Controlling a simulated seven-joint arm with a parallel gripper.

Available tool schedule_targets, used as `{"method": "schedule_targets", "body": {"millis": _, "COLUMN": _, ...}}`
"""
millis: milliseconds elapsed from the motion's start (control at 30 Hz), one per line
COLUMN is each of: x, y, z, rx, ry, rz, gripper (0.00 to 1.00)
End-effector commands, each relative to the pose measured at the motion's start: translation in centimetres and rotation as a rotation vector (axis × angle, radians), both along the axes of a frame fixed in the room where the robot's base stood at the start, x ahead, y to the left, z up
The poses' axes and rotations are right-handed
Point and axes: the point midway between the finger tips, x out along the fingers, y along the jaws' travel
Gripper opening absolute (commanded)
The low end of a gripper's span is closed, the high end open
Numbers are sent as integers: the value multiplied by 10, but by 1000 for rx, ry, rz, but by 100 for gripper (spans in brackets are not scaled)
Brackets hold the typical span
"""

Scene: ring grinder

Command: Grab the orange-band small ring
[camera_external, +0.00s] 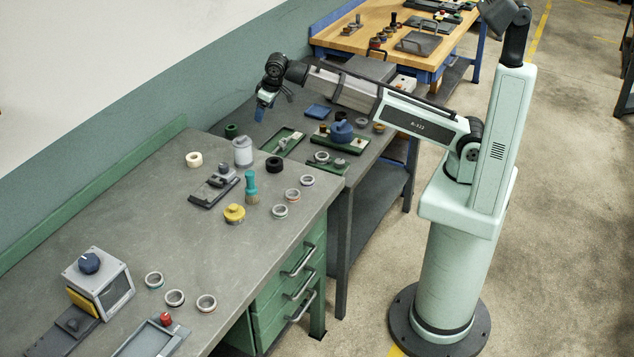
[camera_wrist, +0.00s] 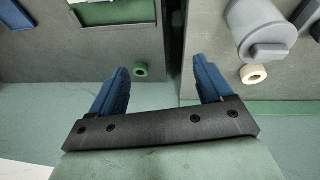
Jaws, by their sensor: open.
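Several small grey rings lie on the near grey bench in the camera_external view. One ring (camera_external: 292,195) in the right group has a reddish-orange band, and another ring (camera_external: 206,303) at the front also looks reddish-orange. They are too small to tell which is the orange-band one. Other rings near them include a teal-banded ring (camera_external: 154,280) and a dark-banded ring (camera_external: 175,297). My gripper (camera_external: 275,106) is open and empty, raised over the back of the benches, far from these rings. Its blue fingers (camera_wrist: 160,72) stand apart in the camera_wrist view, where no banded ring shows.
A grey canister (camera_external: 242,152), cream ring (camera_external: 194,159), black ring (camera_external: 274,164), teal brush (camera_external: 251,187) and yellow knob (camera_external: 234,213) stand near the right ring group. A control box (camera_external: 98,282) and tray (camera_external: 155,338) flank the front rings. The bench middle is clear.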

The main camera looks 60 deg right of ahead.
Motion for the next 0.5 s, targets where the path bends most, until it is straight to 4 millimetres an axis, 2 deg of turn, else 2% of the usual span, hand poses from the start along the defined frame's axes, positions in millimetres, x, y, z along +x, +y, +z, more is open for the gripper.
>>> {"method": "schedule_targets", "body": {"millis": 33, "x": -17, "y": 23, "z": 1, "rx": 3, "ry": 25, "rz": 44, "gripper": 80}}
{"method": "schedule_targets", "body": {"millis": 200, "x": -72, "y": 86, "z": 4, "rx": 7, "ry": 112, "rz": 183, "gripper": 80}}
{"method": "schedule_targets", "body": {"millis": 400, "x": -143, "y": 148, "z": 8, "rx": 2, "ry": 215, "rz": 352, "gripper": 80}}
{"method": "schedule_targets", "body": {"millis": 500, "x": -177, "y": 172, "z": 11, "rx": -5, "ry": 263, "rz": 431, "gripper": 80}}
